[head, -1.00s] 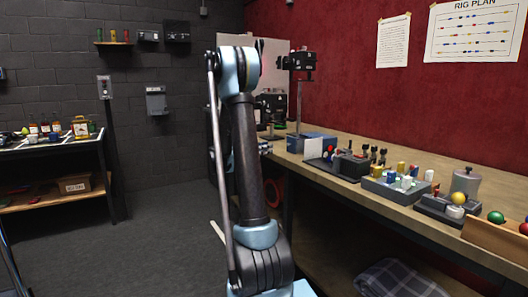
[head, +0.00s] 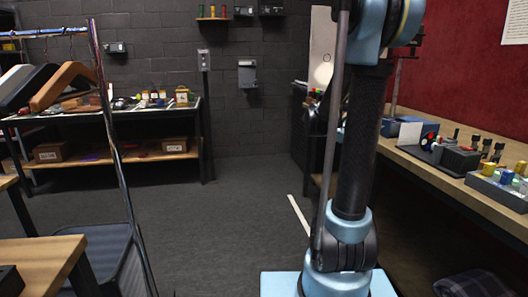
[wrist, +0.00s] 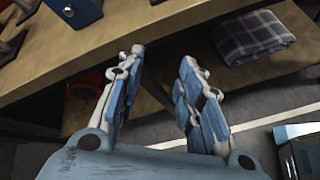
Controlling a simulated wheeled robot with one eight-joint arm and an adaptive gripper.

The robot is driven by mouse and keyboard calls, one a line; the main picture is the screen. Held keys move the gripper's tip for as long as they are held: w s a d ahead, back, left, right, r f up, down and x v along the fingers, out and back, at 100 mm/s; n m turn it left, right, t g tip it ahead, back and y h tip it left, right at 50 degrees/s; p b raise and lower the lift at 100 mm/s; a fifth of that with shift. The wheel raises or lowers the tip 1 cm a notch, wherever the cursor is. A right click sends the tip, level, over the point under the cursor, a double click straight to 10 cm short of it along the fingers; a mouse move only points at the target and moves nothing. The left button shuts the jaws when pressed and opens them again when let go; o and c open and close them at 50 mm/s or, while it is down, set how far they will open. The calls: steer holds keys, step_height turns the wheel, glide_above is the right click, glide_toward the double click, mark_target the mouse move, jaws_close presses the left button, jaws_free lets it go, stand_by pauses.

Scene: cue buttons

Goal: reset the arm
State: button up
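My gripper (wrist: 162,62) is open in the wrist view, with its two blue-padded fingers apart and nothing between them. It points toward the wooden bench (wrist: 120,58) and the shelf below it. In the head view my arm stands upright right of centre and hides part of the bench (head: 455,180). I cannot make out the gripper clearly in the head view.
A plaid cloth (wrist: 252,37) lies on the low shelf. The button boxes (head: 455,157) stand on the right-hand bench. A rack with hangers (head: 62,85) and a small wooden table (head: 45,260) are at the left. The floor (head: 215,225) between is clear.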

steer(key=s+a+f+m+y, duration=0.4)
steer(key=s+a+f, duration=0.1)
steer(key=s, duration=0.4)
steer(key=s+a+f+m+y, duration=0.3)
steer(key=s+a+f+m, duration=0.1)
steer(key=s+a, duration=0.4)
steer(key=s+a+f+m+y, duration=0.4)
steer(key=s+a+f+m, duration=0.1)
steer(key=s, duration=0.6)
steer(key=shift+s+a+f+y, duration=0.3)
steer(key=shift+s+a+f, duration=0.15)
steer(key=shift+a, duration=0.7)
steer(key=shift+w+f, duration=0.25)
steer(key=shift+w, duration=0.25)
steer(key=shift+s, duration=0.1)
